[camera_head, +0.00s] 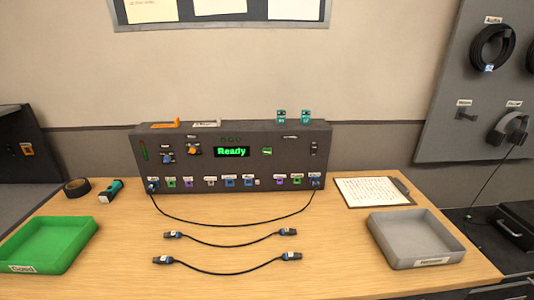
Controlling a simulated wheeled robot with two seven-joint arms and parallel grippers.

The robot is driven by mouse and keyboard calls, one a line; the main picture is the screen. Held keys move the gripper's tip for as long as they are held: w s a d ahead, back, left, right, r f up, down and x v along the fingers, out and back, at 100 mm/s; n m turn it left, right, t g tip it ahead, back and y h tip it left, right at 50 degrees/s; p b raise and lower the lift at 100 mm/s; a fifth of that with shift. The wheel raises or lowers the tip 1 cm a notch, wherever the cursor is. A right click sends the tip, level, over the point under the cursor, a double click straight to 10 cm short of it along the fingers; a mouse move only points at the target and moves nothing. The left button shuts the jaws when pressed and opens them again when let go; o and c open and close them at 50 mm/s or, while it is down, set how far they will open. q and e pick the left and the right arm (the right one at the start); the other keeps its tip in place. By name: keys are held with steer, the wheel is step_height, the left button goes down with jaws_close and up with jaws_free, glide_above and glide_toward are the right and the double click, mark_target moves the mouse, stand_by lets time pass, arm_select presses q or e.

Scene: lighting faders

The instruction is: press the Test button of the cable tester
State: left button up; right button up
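The cable tester (290,165) is a wide dark box at the back of the wooden table. Its green display (232,152) reads "Ready". A small green button-like control (267,151) sits just right of the display; its label is too small to read, so I cannot tell if it is the Test button. An orange knob (193,150) and a blue knob (167,158) are left of the display. A black cable (230,225) hangs between the sockets at the tester's two ends. Neither of my grippers is in view.
Two loose cables (230,245) (228,273) lie in front of the tester. A green tray (82,238) stands left, a grey tray (379,240) right. A clipboard (372,192), black tape roll (76,187) and teal-and-black torch-like item (111,191) lie on the table.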

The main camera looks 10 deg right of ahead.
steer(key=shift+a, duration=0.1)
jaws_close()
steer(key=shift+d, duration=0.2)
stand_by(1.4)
